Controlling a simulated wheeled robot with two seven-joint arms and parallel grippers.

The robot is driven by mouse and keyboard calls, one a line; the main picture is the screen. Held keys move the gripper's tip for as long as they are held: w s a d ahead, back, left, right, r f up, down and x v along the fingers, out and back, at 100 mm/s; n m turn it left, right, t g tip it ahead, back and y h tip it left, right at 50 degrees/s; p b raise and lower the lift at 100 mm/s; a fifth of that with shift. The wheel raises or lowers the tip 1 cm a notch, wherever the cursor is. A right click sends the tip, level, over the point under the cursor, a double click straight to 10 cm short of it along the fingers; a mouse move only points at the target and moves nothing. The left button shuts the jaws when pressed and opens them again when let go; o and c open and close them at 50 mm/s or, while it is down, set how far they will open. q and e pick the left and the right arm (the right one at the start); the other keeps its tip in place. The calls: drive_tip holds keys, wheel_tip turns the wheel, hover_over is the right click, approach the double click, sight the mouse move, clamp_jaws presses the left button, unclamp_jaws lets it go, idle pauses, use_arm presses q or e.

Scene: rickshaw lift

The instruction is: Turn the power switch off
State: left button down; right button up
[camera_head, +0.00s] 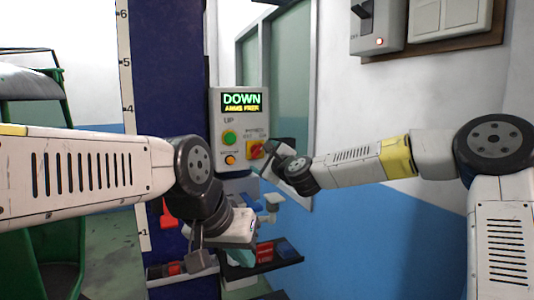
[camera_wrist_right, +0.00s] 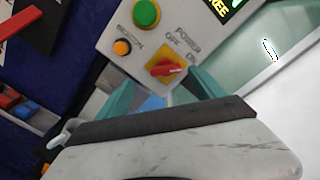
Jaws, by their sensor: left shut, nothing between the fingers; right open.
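The power switch (camera_head: 255,150) is a red knob on a yellow plate, low on the right of a grey control panel (camera_head: 218,110). In the right wrist view the switch (camera_wrist_right: 166,68) has OFF and ON labels above it, and its red handle points to the right, on the ON side. My right gripper (camera_wrist_right: 163,92) is open, its teal fingers spread on either side below the knob. In the head view it (camera_head: 265,158) is at the panel's lower right edge, partly covering the switch. My left gripper (camera_head: 241,258) is shut and empty, pointing down, lower than the panel.
The panel has a green button (camera_head: 229,138), an orange button (camera_head: 230,160) and a display (camera_head: 241,102) reading DOWN, ARMS FREE. A blue column (camera_head: 165,70) stands left of it. A shelf with small bins (camera_head: 275,254) is below. A green vehicle (camera_head: 30,85) is at left.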

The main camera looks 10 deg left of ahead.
sight(258, 151)
drive_tip(key=shift+m, duration=0.6)
drive_tip(key=x, duration=0.8)
drive_tip(key=shift+w+d+r, duration=0.25)
drive_tip(key=shift+d, duration=0.05)
drive_tip(key=c, duration=1.4)
